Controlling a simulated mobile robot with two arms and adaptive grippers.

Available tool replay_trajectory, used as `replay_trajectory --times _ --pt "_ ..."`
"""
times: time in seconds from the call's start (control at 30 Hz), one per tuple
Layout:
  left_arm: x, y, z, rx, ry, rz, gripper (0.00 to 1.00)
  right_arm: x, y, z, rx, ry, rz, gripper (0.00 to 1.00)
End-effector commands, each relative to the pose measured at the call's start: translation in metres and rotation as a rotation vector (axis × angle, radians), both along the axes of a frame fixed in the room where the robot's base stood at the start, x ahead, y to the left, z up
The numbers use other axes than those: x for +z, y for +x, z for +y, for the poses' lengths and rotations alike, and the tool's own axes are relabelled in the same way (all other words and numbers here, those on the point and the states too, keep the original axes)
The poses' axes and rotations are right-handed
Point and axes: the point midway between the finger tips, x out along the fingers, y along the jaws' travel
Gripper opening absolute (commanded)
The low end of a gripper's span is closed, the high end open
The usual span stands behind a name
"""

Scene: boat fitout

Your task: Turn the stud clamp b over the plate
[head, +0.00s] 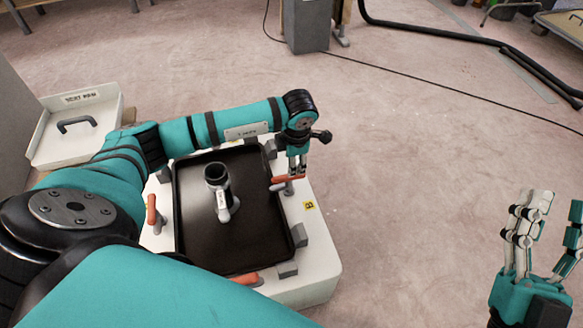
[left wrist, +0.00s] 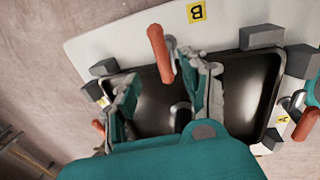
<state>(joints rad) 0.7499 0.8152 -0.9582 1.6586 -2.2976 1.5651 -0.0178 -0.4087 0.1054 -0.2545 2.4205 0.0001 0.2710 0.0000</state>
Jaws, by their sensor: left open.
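Stud clamp b has an orange handle (head: 287,180) on a grey stud at the right edge of the white base, near a yellow B label (head: 308,205). In the left wrist view the orange handle (left wrist: 160,52) sits near the open fingertips, its lower end at the plate's rim. The plate (head: 200,247) is black, shallow and rimmed. My left gripper (head: 297,162) points down just above clamp b; in the left wrist view it is open (left wrist: 170,80), with no grip on the handle. Contact cannot be told. My right gripper (head: 548,213) is open and empty, far right.
Other orange clamp handles stand at the left (head: 152,210) and front (head: 245,279) of the base (head: 318,270). A grey and black cylindrical part (head: 218,190) stands on the plate.

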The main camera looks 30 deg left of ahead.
Motion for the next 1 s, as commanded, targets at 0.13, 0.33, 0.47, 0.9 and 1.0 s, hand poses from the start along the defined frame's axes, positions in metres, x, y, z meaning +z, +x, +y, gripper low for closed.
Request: replay_trajectory --times 0.13,0.33,0.47,0.9,1.0 --pt "0.024 -0.002 -0.003 0.0 0.0 -0.003 0.46 0.0 0.0 0.0 0.0 0.0 0.0 0.4" --pt "0.038 -0.004 -0.005 0.001 0.001 -0.002 0.46 0.0 0.0 0.0 0.0 0.0 0.0 0.4" --pt "0.038 -0.004 -0.005 0.001 0.001 -0.001 0.46 0.0 0.0 0.0 0.0 0.0 0.0 0.4" --pt "0.038 -0.004 -0.005 0.0 0.001 -0.001 0.46 0.0 0.0 0.0 0.0 0.0 0.0 0.4" --pt "0.038 -0.005 -0.005 0.0 0.001 -0.001 0.46 0.0 0.0 0.0 0.0 0.0 0.0 0.4"
